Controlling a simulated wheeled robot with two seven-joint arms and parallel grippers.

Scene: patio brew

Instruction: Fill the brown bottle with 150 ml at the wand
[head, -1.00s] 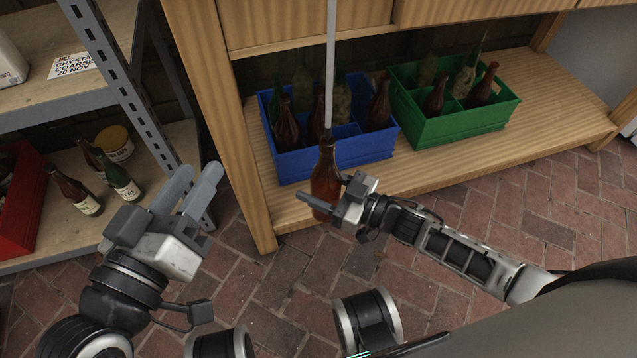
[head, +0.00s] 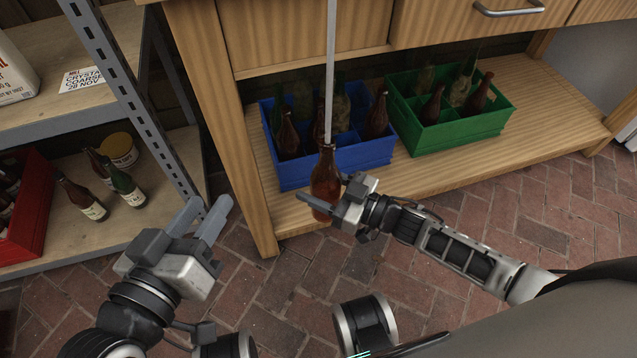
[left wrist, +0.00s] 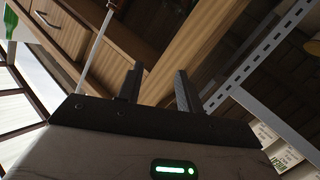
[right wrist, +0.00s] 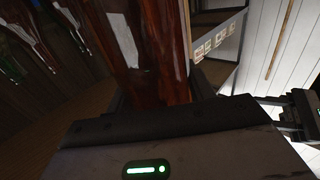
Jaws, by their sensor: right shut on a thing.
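The brown bottle (head: 326,178) stands upright in the grip of my right gripper (head: 328,206), in front of the lower shelf in the head view. The thin grey wand (head: 330,75) comes down from above, and its lower end meets the bottle's mouth; I cannot tell how deep it goes. In the right wrist view the bottle (right wrist: 150,45) rises large between the fingers, and its liquid level is unclear. My left gripper (head: 207,215) is open and empty, left of the bottle. In the left wrist view its fingers (left wrist: 158,88) stand apart, with the wand (left wrist: 97,45) beyond them at left.
A blue crate (head: 340,157) and a green crate (head: 455,131), both with bottles, sit on the wooden shelf (head: 430,170) behind the bottle. At left, a metal rack holds a red crate (head: 30,215), loose bottles (head: 82,198) and a yellow tin (head: 118,150). The brick floor is clear.

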